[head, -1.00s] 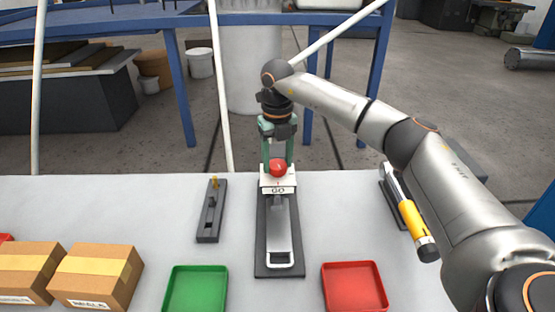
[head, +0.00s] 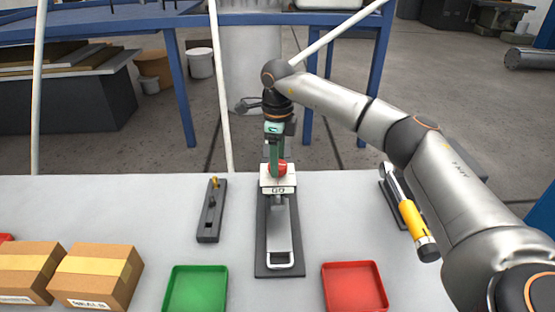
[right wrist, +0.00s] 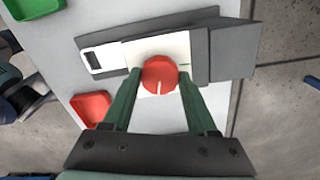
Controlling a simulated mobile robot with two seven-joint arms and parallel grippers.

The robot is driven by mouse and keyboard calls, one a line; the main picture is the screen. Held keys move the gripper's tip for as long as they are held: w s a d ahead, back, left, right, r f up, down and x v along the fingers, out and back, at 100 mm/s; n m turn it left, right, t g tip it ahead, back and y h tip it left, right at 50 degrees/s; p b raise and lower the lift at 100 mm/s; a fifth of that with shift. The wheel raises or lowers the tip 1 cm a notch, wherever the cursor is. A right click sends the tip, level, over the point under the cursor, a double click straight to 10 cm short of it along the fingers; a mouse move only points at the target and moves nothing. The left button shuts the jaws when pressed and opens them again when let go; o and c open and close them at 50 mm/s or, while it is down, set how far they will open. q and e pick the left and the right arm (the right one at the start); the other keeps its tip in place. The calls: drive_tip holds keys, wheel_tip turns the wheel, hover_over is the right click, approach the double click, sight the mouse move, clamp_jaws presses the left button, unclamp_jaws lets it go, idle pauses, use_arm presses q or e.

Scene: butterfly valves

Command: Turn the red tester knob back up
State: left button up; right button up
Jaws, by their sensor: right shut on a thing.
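The red tester knob (head: 282,167) sits on top of the white tester head (head: 278,185), partly hidden behind my gripper in the head view. In the right wrist view the knob (right wrist: 160,75) is round with a pale line pointing to the picture's bottom. My right gripper (head: 277,168) comes down from above, its two green fingers on opposite sides of the knob, shut on it. It also shows in the right wrist view (right wrist: 160,80). The tester stands on a dark grey base (head: 262,262) with a light metal slide. My left gripper is not in view.
A green tray (head: 196,290) and a red tray (head: 354,288) lie in front on either side. A dark slotted block (head: 211,215) stands left, a yellow-handled tool (head: 415,220) lies right. Cardboard boxes (head: 97,275) stand at front left.

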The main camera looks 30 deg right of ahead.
drive_tip(key=shift+n, duration=1.6)
drive_tip(key=o, duration=1.4)
drive_tip(key=shift+c, duration=0.2)
wheel_tip(320, 180, up, 13)
drive_tip(key=b, duration=0.1)
drive_tip(key=shift+f, duration=0.2)
